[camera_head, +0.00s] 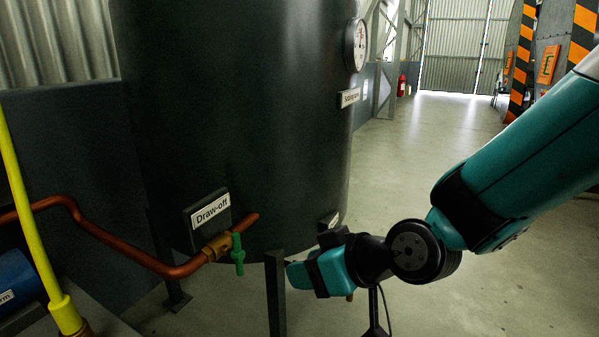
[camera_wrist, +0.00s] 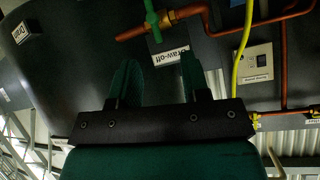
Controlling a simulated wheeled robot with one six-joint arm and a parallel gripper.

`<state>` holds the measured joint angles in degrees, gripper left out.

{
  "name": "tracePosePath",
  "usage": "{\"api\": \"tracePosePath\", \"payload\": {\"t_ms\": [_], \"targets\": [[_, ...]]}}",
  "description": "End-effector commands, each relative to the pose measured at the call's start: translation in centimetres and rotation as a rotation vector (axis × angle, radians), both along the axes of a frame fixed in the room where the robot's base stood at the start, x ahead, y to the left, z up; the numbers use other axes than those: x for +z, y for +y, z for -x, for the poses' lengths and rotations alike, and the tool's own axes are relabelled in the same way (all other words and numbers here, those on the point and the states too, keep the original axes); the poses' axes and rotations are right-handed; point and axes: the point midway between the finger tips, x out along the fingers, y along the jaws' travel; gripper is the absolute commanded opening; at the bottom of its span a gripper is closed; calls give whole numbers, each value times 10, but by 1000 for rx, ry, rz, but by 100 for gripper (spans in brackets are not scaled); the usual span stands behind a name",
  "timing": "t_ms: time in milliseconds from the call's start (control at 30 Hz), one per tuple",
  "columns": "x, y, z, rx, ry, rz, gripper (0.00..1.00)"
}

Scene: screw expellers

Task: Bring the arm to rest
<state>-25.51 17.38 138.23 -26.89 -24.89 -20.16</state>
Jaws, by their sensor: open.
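My arm reaches in from the right in the head view, bent at the dark wrist joint. My gripper (camera_head: 298,278) is at its end, low in front of the dark tank (camera_head: 240,120), beside one of its legs. In the wrist view my gripper (camera_wrist: 160,75) has its two green fingers apart, with nothing between them. The green draw-off valve handle (camera_head: 238,254) hangs down on its brass fitting, left of my gripper and apart from it. In the wrist view the handle (camera_wrist: 152,20) lies beyond the fingertips, near the "Draw-off" label (camera_wrist: 170,57).
A copper pipe (camera_head: 130,258) runs left from the valve, near a yellow pipe (camera_head: 25,220) and a blue cylinder (camera_head: 18,283). Tank legs (camera_head: 276,295) stand close to my gripper. Open floor (camera_head: 430,140) lies to the right and behind, with striped columns (camera_head: 520,60) farther back.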

Motion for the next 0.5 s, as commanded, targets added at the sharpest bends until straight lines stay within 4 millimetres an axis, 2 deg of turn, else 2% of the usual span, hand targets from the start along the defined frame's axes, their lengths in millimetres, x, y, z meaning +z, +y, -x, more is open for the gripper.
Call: {"api": "tracePosePath", "payload": {"t_ms": [33,133,300,500], "targets": [[14,-14,13,5,60,26,43],[27,-41,47,14,211,102,43],[42,-83,101,1,413,229,43],[54,-127,156,-41,590,364,43]]}}
